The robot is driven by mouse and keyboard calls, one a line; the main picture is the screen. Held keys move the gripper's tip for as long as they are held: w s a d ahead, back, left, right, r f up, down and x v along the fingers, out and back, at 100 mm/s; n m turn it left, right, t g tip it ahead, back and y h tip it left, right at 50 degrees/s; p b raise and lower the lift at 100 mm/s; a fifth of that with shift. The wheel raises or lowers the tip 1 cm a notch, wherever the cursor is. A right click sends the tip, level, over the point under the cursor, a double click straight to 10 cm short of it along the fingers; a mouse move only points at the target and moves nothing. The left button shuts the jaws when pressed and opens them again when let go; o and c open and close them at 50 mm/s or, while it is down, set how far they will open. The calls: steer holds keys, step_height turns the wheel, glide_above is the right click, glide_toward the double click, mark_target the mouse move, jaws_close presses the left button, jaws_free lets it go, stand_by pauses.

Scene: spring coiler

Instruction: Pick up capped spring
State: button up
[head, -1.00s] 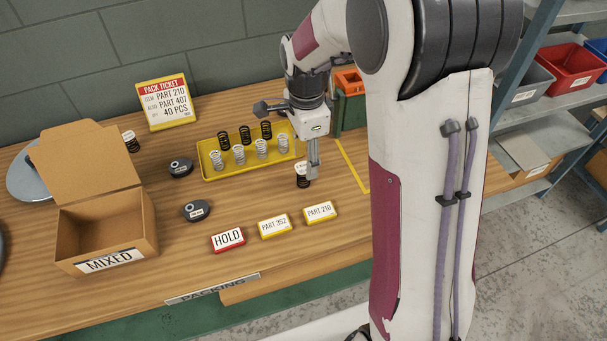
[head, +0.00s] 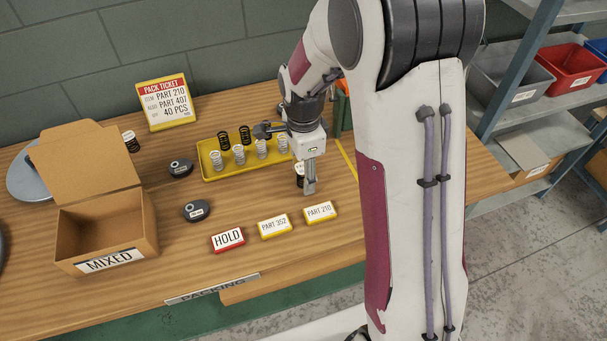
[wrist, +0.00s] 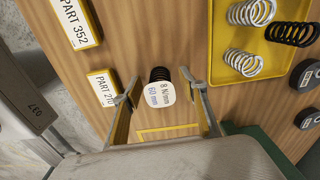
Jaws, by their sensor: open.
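The capped spring (wrist: 160,94) is a dark coil standing upright on the wooden bench, with a white cap marked "8 N/mm 60 mm". In the wrist view it sits between the two spread fingers of my gripper (wrist: 157,88), with gaps on both sides. In the head view the capped spring (head: 299,170) is partly hidden behind my gripper (head: 309,190), which points down and is open and empty. Another dark spring with a pale top (head: 131,141) stands behind the cardboard box.
A yellow tray (head: 212,174) with several white and black springs lies left of my gripper. Plates "PART 210" (head: 320,212), "PART 352" (head: 274,226) and "HOLD" (head: 228,239) lie in front. The MIXED box (head: 105,245) and two dark round pieces stand left.

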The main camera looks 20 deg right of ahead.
steer(key=c, duration=1.2)
steer(key=shift+o, duration=0.2)
steer(key=shift+r, duration=0.1)
steer(key=shift+r, duration=4.9)
steer(key=shift+n, duration=0.3)
